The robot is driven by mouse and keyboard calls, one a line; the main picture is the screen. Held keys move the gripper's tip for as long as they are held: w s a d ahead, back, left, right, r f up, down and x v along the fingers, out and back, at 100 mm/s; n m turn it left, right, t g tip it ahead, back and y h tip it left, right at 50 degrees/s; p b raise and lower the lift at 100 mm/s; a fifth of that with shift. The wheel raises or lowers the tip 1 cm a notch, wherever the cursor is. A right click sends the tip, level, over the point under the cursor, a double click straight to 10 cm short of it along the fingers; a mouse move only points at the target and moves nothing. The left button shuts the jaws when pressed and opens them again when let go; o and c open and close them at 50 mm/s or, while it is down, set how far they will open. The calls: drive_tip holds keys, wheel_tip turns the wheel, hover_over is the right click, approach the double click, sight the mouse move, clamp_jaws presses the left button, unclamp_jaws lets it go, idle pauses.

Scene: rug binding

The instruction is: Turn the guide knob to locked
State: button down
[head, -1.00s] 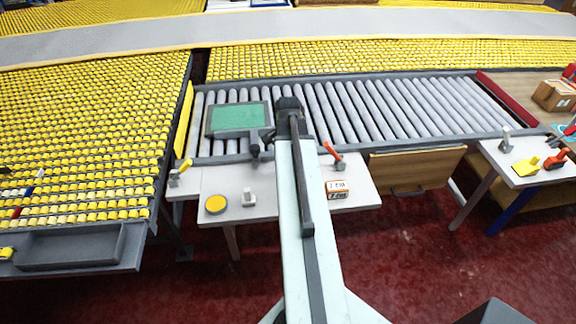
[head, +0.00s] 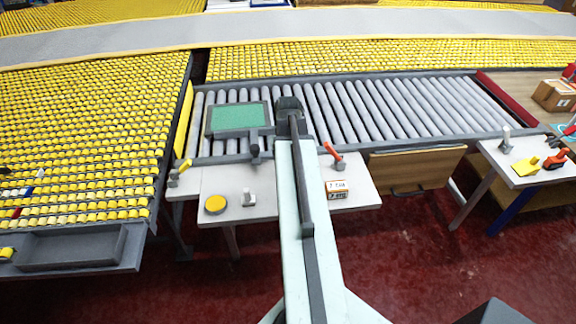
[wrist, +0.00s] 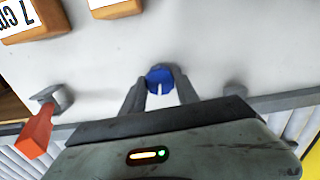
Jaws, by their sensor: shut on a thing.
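The guide knob (wrist: 159,75) is a small round blue knob with a pale slot on its near side, on the white table in the wrist view. My gripper (wrist: 160,90) has one dark finger on each side of it and is shut on it. The knob's lock marks are not readable, so I cannot tell its setting. In the head view my arm covers the knob and my gripper.
An orange-handled lever (head: 332,152) stands on the white table (head: 225,184), right of my arm; small labelled boxes (head: 337,189) lie near it. A yellow disc (head: 215,203) and a grey fitting (head: 248,198) are left. Rollers (head: 385,105) run behind.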

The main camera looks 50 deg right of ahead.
drive_tip(key=n, duration=0.4)
drive_tip(key=shift+w, duration=0.1)
drive_tip(key=shift+n, duration=2.1)
drive_tip(key=c, duration=0.9)
unclamp_jaws()
drive_tip(key=shift+r, duration=0.1)
wheel_tip(320, 180, up, 8)
drive_tip(key=p, duration=0.8)
drive_tip(key=shift+f, duration=0.2)
